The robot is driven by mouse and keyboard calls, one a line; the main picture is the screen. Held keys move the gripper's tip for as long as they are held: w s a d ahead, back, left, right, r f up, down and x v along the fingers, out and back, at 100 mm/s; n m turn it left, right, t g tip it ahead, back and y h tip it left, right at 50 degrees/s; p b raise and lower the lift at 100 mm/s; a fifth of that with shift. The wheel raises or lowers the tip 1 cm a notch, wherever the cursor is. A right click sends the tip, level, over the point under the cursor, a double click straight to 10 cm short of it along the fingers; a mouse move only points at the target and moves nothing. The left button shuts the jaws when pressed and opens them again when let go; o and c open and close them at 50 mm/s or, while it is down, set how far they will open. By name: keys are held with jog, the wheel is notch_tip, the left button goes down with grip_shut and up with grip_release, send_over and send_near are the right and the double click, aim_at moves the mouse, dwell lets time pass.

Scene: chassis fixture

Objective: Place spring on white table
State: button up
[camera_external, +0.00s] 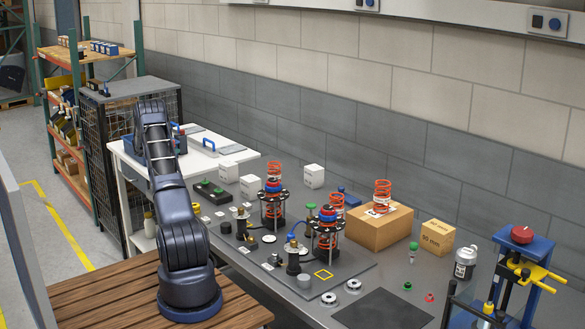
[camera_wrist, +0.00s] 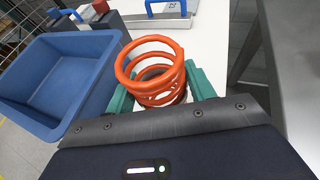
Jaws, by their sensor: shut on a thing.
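In the wrist view an orange coil spring (camera_wrist: 140,82) sits between the two green fingers of my gripper (camera_wrist: 160,90), which is shut on it. The white table (camera_wrist: 208,50) shows behind and below the spring. I cannot tell whether the spring touches it. In the external view the white table (camera_external: 238,152) stands at the back left, against the wall. My arm reaches over its left part and hides my gripper and the held spring there.
A blue bin (camera_wrist: 60,85) is close on the left in the wrist view. A blue-handled item (camera_external: 208,143) lies on the white table. The grey workbench (camera_external: 222,242) holds spring assemblies, a cardboard box (camera_external: 378,230) with an orange spring (camera_external: 382,192), and white boxes (camera_external: 314,176).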

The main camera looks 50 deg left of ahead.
jog(key=shift+f, duration=2.1)
jog(key=shift+f, duration=0.2)
jog(key=o, duration=1.3)
jog(key=shift+r, duration=0.2)
jog(key=v, duration=1.2)
jog(key=shift+f, duration=0.1)
